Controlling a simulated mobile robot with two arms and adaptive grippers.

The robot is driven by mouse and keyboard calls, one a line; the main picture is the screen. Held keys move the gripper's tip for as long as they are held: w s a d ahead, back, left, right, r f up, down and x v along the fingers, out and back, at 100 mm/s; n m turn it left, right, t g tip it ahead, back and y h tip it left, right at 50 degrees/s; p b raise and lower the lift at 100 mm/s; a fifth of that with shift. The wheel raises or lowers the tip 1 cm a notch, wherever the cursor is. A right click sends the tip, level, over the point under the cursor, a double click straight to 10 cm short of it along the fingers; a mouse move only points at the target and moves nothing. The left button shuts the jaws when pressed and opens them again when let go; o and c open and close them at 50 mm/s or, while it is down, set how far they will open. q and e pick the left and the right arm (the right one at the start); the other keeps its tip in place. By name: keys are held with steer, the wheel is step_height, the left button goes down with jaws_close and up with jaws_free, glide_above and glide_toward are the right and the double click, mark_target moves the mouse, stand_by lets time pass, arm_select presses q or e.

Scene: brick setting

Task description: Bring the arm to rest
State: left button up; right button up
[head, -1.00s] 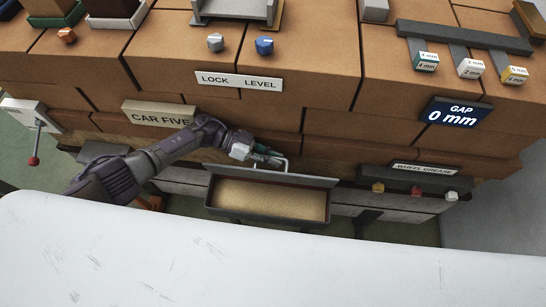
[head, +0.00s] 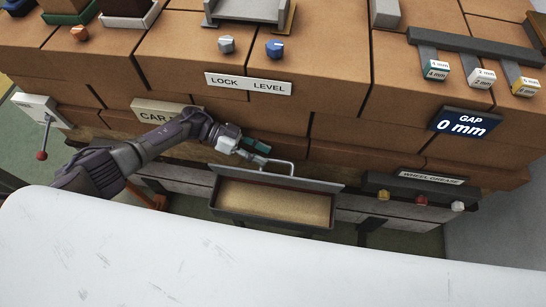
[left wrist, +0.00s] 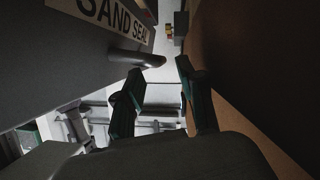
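My left gripper (head: 260,153) is in front of the brick stack, just left of and above the bent handle (head: 284,165) of a grey lidded tray (head: 270,221). In the left wrist view its two dark green fingers (left wrist: 160,72) stand apart with nothing between them. The handle end (left wrist: 135,60) shows beside the left finger, and I cannot tell for sure whether they touch. The lid there bears the label SAND SEAL (left wrist: 115,14). The tray is open and filled with sand. My right gripper is out of view.
A brick stack (head: 340,130) stands close behind the arm, with a LOCK LEVEL plate (head: 248,84) and a GAP 0 mm sign (head: 465,123). A lever with a red knob (head: 41,155) is at left. A WHEEL GREASE shelf (head: 410,187) with knobs is at right.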

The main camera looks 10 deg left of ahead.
arm_select(q)
steer(key=shift+a+r, duration=0.3)
steer(key=shift+a, duration=0.35)
steer(key=shift+r, duration=0.1)
